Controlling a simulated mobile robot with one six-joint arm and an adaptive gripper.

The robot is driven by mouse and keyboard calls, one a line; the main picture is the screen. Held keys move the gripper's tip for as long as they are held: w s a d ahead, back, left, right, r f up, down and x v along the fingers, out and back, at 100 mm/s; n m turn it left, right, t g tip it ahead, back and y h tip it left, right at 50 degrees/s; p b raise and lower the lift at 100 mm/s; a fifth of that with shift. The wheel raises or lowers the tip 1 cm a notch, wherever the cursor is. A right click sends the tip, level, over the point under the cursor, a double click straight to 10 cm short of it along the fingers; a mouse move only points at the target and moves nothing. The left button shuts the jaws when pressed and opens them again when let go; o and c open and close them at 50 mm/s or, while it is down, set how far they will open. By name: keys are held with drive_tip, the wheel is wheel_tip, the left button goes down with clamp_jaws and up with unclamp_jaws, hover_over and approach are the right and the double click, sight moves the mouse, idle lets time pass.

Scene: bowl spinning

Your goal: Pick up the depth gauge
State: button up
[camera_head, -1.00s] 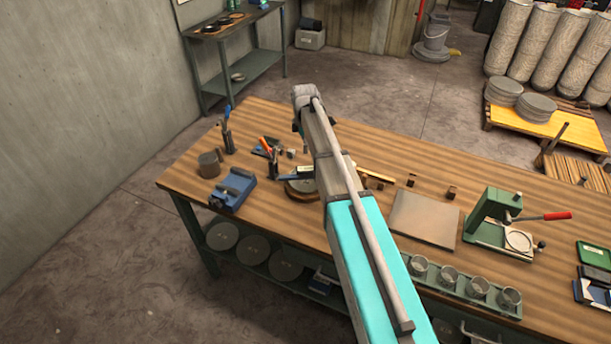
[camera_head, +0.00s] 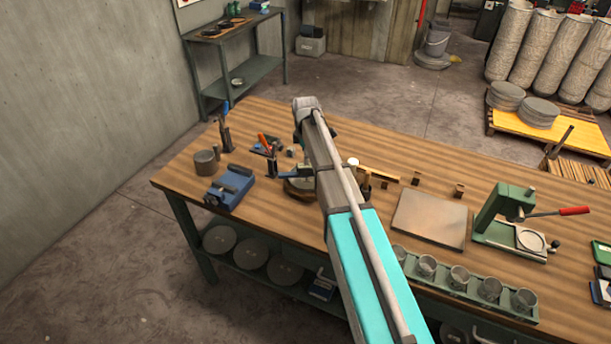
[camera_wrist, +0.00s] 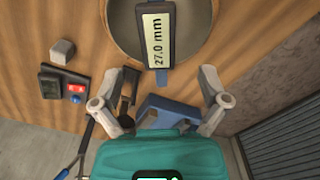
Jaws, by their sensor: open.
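The depth gauge (camera_wrist: 158,38) has a dark body with a pale display reading 27.0 mm. In the wrist view it lies across a round bowl-like piece (camera_wrist: 122,28), with a blue part at its lower end. In the head view the gauge (camera_head: 302,171) shows small beside my arm, partly hidden by it. My gripper (camera_wrist: 160,76) is open, with its fingers spread wide and nothing between their tips. The gauge appears just beyond the fingertips, midway between them in the picture. I cannot tell the height gap.
On the wooden bench (camera_head: 400,158) stand a blue vise (camera_head: 230,188), a dark cylinder (camera_head: 206,162) and upright tools (camera_head: 225,130). A grey plate (camera_head: 430,219), green press (camera_head: 505,212) and rack of cups (camera_head: 460,278) stand right. A small block (camera_wrist: 62,52) lies near the gauge.

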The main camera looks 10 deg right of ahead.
sight(307, 172)
drive_tip(key=shift+f, duration=0.3)
drive_tip(key=f+b, duration=0.3)
drive_tip(key=shift+w+d, duration=0.15)
drive_tip(key=shift+d, duration=0.1)
drive_tip(key=shift+f+b, duration=1)
drive_tip(key=shift+b, duration=0.15)
clamp_jaws()
idle(0.4)
drive_tip(key=shift+r, duration=0.2)
